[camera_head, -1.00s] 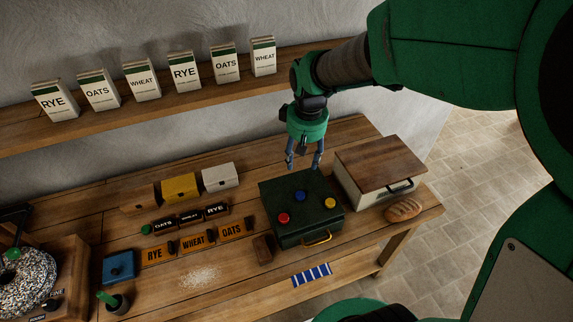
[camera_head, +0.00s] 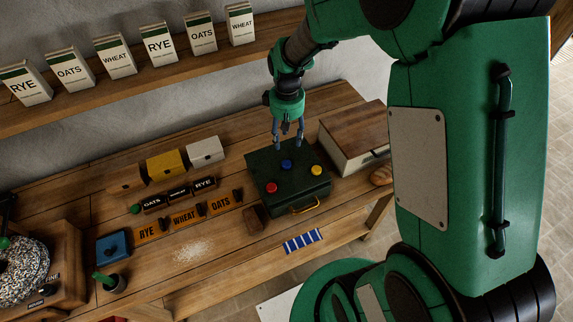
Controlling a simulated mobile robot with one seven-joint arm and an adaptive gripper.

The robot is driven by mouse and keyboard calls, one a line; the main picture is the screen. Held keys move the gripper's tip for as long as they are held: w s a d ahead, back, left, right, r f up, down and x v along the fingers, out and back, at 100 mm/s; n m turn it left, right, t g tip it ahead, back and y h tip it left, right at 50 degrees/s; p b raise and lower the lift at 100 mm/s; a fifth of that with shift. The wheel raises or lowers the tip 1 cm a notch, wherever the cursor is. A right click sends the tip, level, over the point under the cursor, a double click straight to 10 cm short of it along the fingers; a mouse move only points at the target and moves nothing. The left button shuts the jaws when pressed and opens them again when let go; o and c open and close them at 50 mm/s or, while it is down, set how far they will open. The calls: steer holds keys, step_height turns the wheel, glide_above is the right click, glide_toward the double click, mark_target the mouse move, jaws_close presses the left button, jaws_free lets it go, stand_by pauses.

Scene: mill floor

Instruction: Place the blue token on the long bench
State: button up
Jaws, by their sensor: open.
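The blue token (camera_head: 287,164) sits on the lid of a dark green box (camera_head: 262,170), between a red token (camera_head: 271,187) on its left and a yellow token (camera_head: 317,170) on its right. The green box stands on the long wooden bench (camera_head: 222,268). My gripper (camera_head: 288,145) points down over the back part of the green box, close to the blue token in the picture. Its fingers are apart with nothing between them. I cannot tell how high the fingertips are above the lid.
A wooden-lidded bread box (camera_head: 345,129) stands right of the green box, with a loaf (camera_head: 382,175) beside it. Blue-striped cloth (camera_head: 303,240), a brown block (camera_head: 252,217) and spilled flour (camera_head: 192,250) lie in front. Labelled cartons (camera_head: 159,45) line the shelf above. Bare bench shows near the front edge.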

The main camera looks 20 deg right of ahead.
glide_above(287, 164)
step_height(287, 164, down, 8)
steer(key=shift+w+f+b, duration=0.1)
steer(key=shift+b, duration=0.2)
stand_by(0.4)
steer(key=shift+f, duration=2.6)
steer(key=c, duration=0.9)
steer(key=shift+r, duration=0.1)
steer(key=shift+c, duration=0.2)
